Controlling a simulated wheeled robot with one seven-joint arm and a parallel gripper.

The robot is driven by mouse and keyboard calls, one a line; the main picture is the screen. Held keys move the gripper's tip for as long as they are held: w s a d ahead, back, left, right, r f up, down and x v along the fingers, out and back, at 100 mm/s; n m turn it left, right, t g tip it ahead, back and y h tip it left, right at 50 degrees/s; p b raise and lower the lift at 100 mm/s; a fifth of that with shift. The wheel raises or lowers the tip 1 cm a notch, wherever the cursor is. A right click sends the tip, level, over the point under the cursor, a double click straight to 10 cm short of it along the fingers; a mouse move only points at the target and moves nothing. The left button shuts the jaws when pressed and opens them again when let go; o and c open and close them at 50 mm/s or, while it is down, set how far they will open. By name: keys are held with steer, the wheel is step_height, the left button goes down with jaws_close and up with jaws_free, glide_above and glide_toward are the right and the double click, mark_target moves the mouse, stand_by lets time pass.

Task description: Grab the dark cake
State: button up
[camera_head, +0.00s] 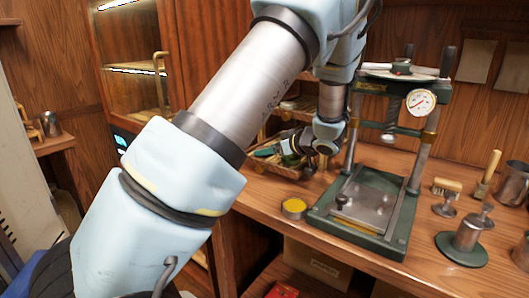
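My arm crosses the middle of the view and its end hangs over the left part of the wooden bench. My gripper (291,152) is small and dark here, close to a wooden tray (287,176) with dark and green things in it. I cannot tell whether its fingers are open or shut, or whether they touch anything. I cannot clearly make out a dark cake. Dark shapes show in the tray beside the gripper, but the wrist and gripper cover part of it.
A green press (397,243) with a round gauge (420,102) stands right of the gripper. A round yellow-topped tin (294,208) sits at its left. Metal weights (467,238) and brushes (487,174) stand farther right. A cabinet with glass doors (128,60) is behind my arm.

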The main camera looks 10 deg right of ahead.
steer(key=c, duration=0.7)
steer(key=shift+r, duration=0.1)
